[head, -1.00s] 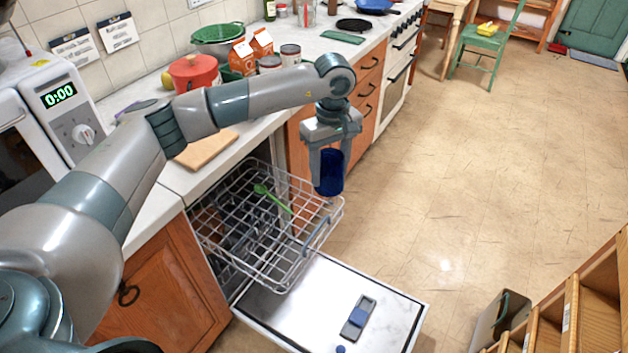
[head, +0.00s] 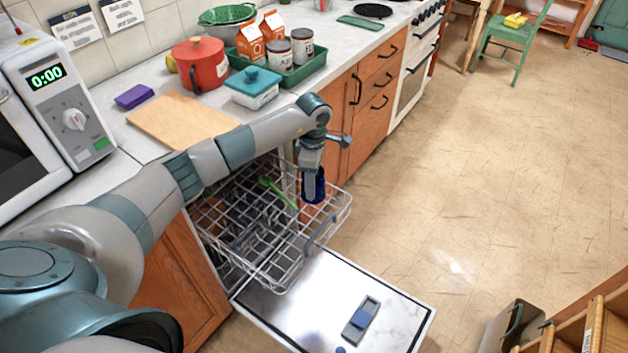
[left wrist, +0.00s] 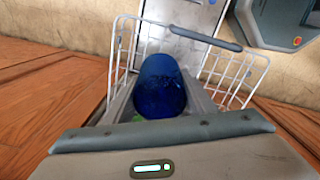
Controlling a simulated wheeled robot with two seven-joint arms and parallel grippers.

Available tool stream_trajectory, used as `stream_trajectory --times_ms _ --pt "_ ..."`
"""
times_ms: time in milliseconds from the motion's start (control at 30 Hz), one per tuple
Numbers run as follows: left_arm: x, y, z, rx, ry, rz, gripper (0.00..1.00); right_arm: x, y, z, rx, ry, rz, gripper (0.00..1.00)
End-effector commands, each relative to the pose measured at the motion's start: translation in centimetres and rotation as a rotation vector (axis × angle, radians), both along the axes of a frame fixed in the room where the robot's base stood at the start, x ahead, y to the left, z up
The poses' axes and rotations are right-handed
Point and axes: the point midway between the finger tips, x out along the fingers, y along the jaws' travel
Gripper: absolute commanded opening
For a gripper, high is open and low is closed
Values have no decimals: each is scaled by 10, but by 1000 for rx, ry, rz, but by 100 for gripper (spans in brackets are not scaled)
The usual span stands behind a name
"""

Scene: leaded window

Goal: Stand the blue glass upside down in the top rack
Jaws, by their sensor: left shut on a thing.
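The blue glass (head: 316,186) is held by my left gripper (head: 312,188), which is shut on it at the far right corner of the top rack. In the left wrist view the blue glass (left wrist: 160,86) sits between the fingers of my left gripper (left wrist: 158,105). I cannot tell which end of the glass is up. The top rack (head: 240,232) is a pulled-out wire basket; it also shows in the left wrist view (left wrist: 236,72). A green utensil (head: 272,188) lies in the rack. My right gripper is not in view.
The open dishwasher door (head: 300,300) lies below the rack and carries a grey and blue piece (head: 361,319). The counter to the left holds a cutting board (head: 180,122), a red pot (head: 200,65) and a teal-lidded box (head: 253,87). Open floor lies to the right.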

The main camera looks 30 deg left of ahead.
Motion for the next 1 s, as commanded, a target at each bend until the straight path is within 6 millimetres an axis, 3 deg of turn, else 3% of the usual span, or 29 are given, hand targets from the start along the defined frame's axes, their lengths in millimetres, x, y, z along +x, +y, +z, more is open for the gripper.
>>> stream_trajectory --times_ms 367,800,1000 --pt "0 0 -6 -1 0 -2 18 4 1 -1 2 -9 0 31" --pt "0 -1 -34 -1 1 -2 18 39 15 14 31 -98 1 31" --pt "0 -1 -54 0 1 -2 18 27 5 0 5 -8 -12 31"
